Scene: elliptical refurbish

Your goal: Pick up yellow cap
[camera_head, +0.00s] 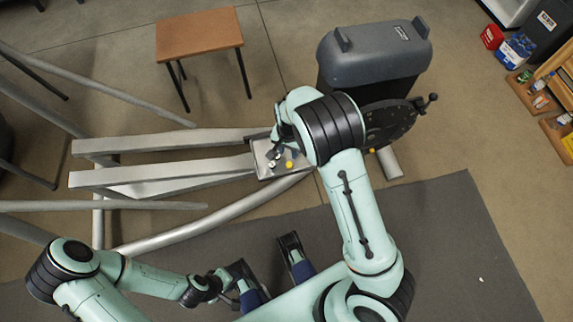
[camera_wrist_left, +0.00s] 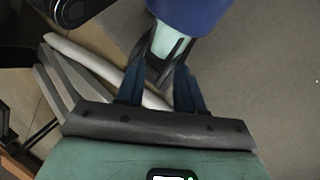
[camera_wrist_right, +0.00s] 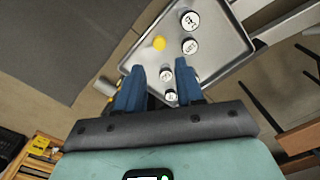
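A small round yellow cap (camera_head: 289,163) lies in a shallow metal tray (camera_head: 262,147). In the right wrist view the yellow cap (camera_wrist_right: 159,43) lies on the tray (camera_wrist_right: 226,22), just beyond my fingertips. My right gripper (camera_wrist_right: 160,65) is open and empty above the tray's near edge, apart from the cap. In the head view the right gripper (camera_head: 275,150) is partly hidden by its arm. My left gripper (camera_wrist_left: 158,68) is open with nothing clearly between its fingers; it is low at the front, away from the tray.
Several white marked caps (camera_wrist_right: 190,46) share the tray, some partly behind my right fingers. A grey bin (camera_head: 375,55) and a dark wheel (camera_head: 392,122) stand right of the tray. A brown stool (camera_head: 199,36) stands behind. Metal beams (camera_head: 150,180) extend left.

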